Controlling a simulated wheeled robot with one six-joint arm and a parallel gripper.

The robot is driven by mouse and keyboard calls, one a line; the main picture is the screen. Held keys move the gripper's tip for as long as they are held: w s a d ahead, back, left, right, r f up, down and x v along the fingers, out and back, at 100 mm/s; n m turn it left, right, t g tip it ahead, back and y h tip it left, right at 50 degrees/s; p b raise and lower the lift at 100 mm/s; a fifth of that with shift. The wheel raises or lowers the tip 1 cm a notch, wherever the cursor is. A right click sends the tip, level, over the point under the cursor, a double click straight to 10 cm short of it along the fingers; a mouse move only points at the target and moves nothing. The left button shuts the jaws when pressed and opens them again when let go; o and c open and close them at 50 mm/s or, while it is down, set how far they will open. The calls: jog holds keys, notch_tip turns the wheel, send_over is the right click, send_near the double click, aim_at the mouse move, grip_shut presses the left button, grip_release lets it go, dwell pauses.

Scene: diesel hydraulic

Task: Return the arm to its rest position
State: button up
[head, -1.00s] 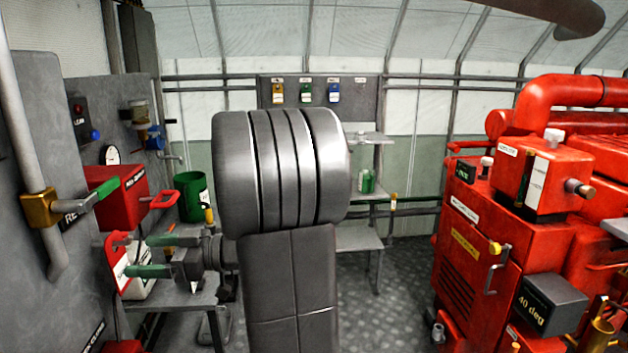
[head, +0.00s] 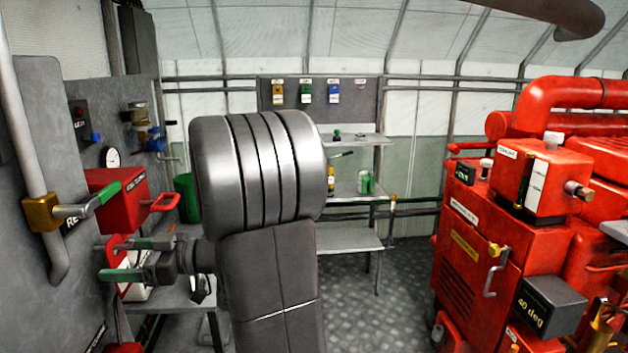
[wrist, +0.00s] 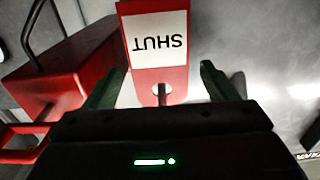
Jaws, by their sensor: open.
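My gripper (head: 122,260) is at the left in the head view, with green-tipped fingers spread apart and pointing left. In the wrist view my gripper (wrist: 158,85) shows its two green fingers open with nothing held between them. Beyond the fingers is a red tag (wrist: 160,78) with a white label reading SHUT, seen upside down. The tag also shows in the head view (head: 114,252), partly hidden behind the fingers. I cannot tell whether the fingers touch the tag. My large grey arm link fills the middle of the head view.
A red box (head: 118,194) with a red handle stands above the gripper on the left. A grey panel with a brass valve (head: 42,211) is at far left. Red machinery (head: 476,240) stands at the right. A shelf (head: 345,240) is at the back. The floor between is clear.

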jog(key=w+d+b, duration=0.1)
jog(key=d+b, duration=0.1)
jog(key=d, duration=1.1)
jog(key=a, duration=0.4)
jog(key=a+p, duration=0.1)
jog(key=a, duration=0.3)
jog(key=s+a+p, duration=0.1)
jog(key=a, duration=0.3)
jog(key=shift+a, duration=0.4)
jog(key=shift+a+r+p, duration=0.15)
jog(key=shift+r+p, duration=0.15)
jog(key=shift+r+h+p, duration=0.15)
jog(key=shift+h+p, duration=0.15)
jog(key=shift+p, duration=0.25)
jog(key=h+p, duration=0.1)
jog(key=p, duration=0.1)
jog(key=d+h+p, duration=0.1)
jog(key=p, duration=0.1)
jog(key=shift+w+d+r, duration=0.1)
jog(key=shift+d+r, duration=0.1)
jog(key=shift+d, duration=0.1)
jog(key=shift+d+f+h+p, duration=0.1)
jog(key=shift+d+h+p, duration=0.05)
jog(key=shift+h+p, duration=0.25)
jog(key=shift+d+f, duration=0.1)
jog(key=shift+d, duration=0.05)
